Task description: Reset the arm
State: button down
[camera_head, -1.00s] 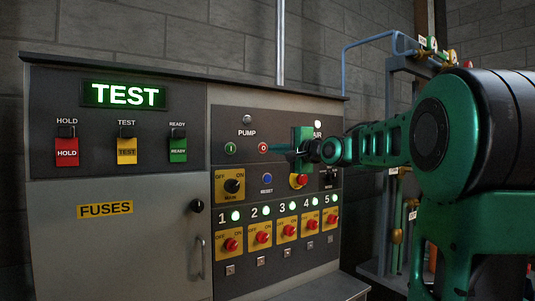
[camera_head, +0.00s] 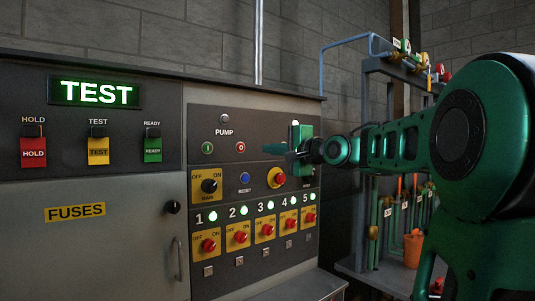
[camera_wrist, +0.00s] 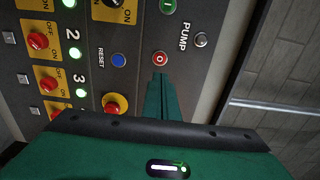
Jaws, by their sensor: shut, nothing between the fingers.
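My green arm reaches in from the right in the head view, and my gripper (camera_head: 270,149) is in front of the control panel (camera_head: 320,115), right of the red pump off button (camera_head: 241,147). In the wrist view my gripper (camera_wrist: 160,80) shows as shut green fingers with nothing between them. Their tips are just below the pump off button (camera_wrist: 160,58) in the picture. I cannot tell whether they touch the panel. The arm hides the panel's upper right part in the head view.
A lit TEST display (camera_head: 94,92) sits above red, yellow and green switches. Several red rotary switches (camera_head: 239,237) have lit lamps above them. A yellow-ringed red button (camera_head: 277,178) is just below my gripper. A pipe rack (camera_head: 372,110) stands behind my arm.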

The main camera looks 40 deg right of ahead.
jog(key=shift+f, duration=0.1)
dwell(0.3)
jog(key=s+a+f+n+g+h, duration=0.1)
jog(key=s+f+n+g, duration=0.35)
jog(key=f, duration=0.95)
jog(key=s+a+f+n+g, duration=0.2)
jog(key=s+f+g, duration=0.45)
jog(key=f, duration=0.75)
jog(key=s+a+f+n+g, duration=0.2)
jog(key=s+f, duration=0.4)
jog(key=s, duration=0.6)
jog(key=s+a+f+n+g, duration=0.2)
jog(key=s+f+g, duration=0.3)
jog(key=s, duration=0.7)
notch_tip(320, 180, down, 2)
jog(key=shift+a+f+n+y, duration=0.25)
jog(key=shift+a+n+y, duration=0.1)
jog(key=shift+a, duration=0.1)
jog(key=shift+w+f, duration=0.25)
jog(key=shift+w, duration=0.4)
